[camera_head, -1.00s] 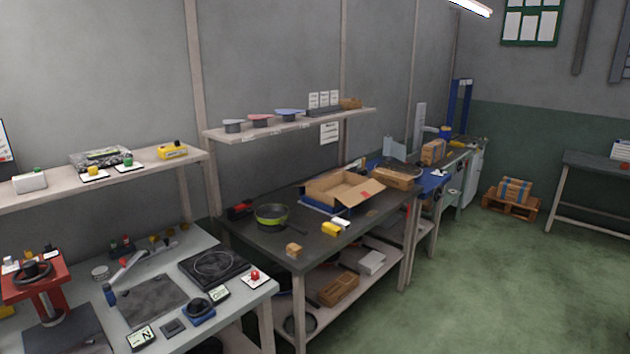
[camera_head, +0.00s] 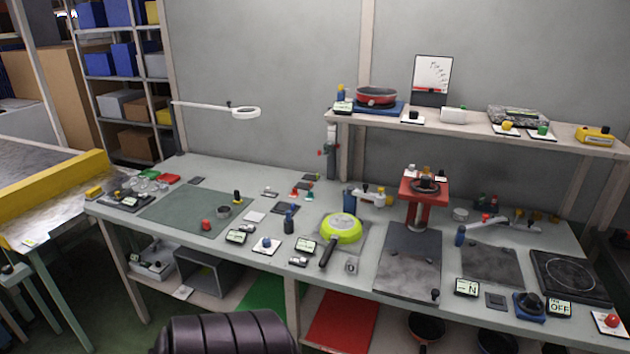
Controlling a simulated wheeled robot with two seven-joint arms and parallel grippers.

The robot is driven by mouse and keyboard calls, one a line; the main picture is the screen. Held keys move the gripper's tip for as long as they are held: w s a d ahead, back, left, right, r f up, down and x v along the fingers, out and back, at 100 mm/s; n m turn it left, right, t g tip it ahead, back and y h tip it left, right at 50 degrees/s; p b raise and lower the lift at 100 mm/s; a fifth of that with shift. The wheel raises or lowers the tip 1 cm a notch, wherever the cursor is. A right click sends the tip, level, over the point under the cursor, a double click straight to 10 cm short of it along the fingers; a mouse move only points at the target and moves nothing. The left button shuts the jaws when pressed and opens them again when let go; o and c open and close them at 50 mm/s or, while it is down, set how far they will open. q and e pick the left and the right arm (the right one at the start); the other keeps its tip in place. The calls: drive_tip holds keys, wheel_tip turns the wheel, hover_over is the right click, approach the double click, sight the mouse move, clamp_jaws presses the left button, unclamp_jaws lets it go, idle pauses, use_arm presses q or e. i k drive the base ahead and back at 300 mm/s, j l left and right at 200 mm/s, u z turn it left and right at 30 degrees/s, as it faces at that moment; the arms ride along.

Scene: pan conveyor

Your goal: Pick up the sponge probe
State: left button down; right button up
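I cannot pick out the sponge probe for certain among the many small items on the long grey workbench (camera_head: 180,172). A dark blue upright item (camera_head: 289,219) stands near the bench's middle. A lime-green pan (camera_head: 341,227) with a dark handle lies to its right. Neither of my grippers is in view.
A red press-like stand (camera_head: 424,205) rises from the bench, with a dark plate (camera_head: 408,262) before it. A shelf (camera_head: 470,124) runs above the right half. A dark ribbed object (camera_head: 225,334) stands in front. A yellow-edged conveyor (camera_head: 50,195) is at the left.

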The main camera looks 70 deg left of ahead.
sight(238, 201)
drive_tip(key=u, duration=2.65)
